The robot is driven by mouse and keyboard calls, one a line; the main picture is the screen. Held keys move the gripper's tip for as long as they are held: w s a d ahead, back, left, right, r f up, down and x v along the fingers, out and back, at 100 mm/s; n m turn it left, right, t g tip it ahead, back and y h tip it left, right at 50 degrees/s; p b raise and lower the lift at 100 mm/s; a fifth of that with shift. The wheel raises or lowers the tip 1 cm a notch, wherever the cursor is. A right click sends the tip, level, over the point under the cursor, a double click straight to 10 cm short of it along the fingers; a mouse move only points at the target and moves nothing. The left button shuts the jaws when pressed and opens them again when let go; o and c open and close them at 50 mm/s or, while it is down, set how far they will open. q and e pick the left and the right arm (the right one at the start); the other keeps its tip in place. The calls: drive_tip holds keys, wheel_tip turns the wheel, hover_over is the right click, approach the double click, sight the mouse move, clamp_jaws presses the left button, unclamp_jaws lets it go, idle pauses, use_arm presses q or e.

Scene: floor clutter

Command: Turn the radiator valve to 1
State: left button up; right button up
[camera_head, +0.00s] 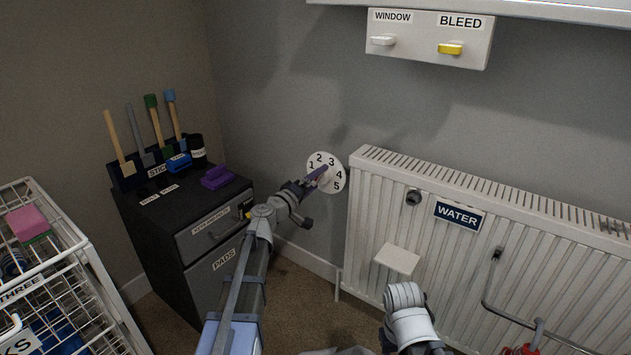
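The radiator valve dial (338,184) is a white disc on the grey wall, left of the radiator, marked 1 to 5.
The white radiator (470,225) with a WATER label fills the right side. A black drawer cabinet (165,215) with tools stands at left. A white wire basket rack (85,262) is at lower left. A WINDOW and BLEED panel (430,50) hangs above.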

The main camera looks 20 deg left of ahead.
use_arm(q)
drive_tip(key=c, duration=1.3)
drive_tip(key=shift+c, duration=0.2)
drive_tip(key=shift+n, duration=0.4)
drive_tip(key=n, duration=0.3)
drive_tip(key=shift+n, duration=0.4)
drive_tip(key=n, duration=0.5)
drive_tip(key=shift+n, duration=0.3)
drive_tip(key=n, duration=0.5)
drive_tip(key=shift+n, duration=2.3)
